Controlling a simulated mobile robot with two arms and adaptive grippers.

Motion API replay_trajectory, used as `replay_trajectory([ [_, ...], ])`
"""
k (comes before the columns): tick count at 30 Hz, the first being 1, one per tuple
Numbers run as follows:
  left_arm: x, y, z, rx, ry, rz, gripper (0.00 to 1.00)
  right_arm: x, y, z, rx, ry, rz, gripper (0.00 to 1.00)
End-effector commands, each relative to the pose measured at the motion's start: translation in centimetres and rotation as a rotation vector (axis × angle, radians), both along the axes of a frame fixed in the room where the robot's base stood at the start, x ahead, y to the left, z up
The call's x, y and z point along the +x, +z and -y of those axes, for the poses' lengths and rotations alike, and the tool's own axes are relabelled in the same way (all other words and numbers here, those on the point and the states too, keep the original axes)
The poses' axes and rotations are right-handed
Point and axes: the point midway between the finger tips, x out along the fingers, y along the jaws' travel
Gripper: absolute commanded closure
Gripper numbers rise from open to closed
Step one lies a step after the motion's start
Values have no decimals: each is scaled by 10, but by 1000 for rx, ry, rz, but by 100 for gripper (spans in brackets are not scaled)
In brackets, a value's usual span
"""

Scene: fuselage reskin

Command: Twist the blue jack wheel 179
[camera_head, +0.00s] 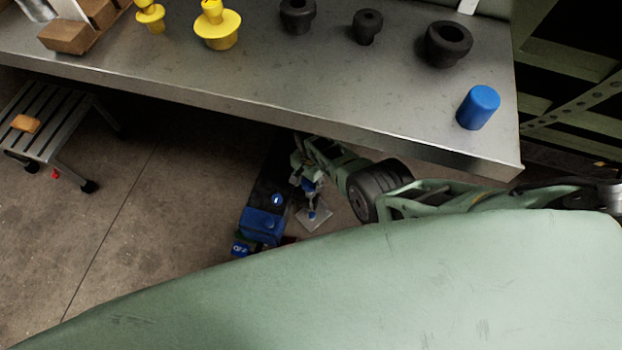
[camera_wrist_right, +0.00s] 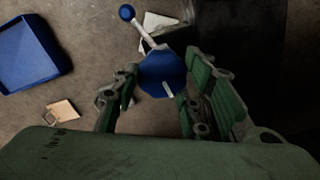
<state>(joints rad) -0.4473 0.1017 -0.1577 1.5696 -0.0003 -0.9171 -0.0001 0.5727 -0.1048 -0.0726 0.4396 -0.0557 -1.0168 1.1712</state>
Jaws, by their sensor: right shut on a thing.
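The blue jack wheel (camera_wrist_right: 160,74) is in the right wrist view, between the two green fingers of my right gripper (camera_wrist_right: 158,95). The gripper is shut on it. A pale rod with a blue ball end (camera_wrist_right: 126,13) shows beyond the wheel, toward the upper left. In the head view my right gripper (camera_head: 307,178) points down below the front edge of the bench, over a small pale plate (camera_head: 314,216) on the floor. There the wheel is small and mostly hidden by the gripper. My left gripper is in neither view.
A metal bench (camera_head: 330,75) holds yellow and black parts and a blue cylinder (camera_head: 478,107) near its right corner. A blue bin (camera_head: 262,226) stands left of the right gripper. A slatted stool (camera_head: 48,118) is far left. Floor (camera_head: 150,210) between them is clear.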

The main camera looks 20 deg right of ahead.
Motion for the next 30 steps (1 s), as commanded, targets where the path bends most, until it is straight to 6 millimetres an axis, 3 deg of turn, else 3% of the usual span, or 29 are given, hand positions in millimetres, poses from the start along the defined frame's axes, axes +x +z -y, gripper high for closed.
replay_trajectory([
  [10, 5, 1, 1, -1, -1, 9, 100, -2, 0, 4, -9, -125, -5, 86],
  [25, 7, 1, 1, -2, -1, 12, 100, -3, -1, 4, -10, -142, -9, 86],
  [26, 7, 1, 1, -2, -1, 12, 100, -4, -1, 4, -10, -141, -9, 59],
  [30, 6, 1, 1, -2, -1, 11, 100, -3, -1, 4, -9, -141, -8, 47],
])
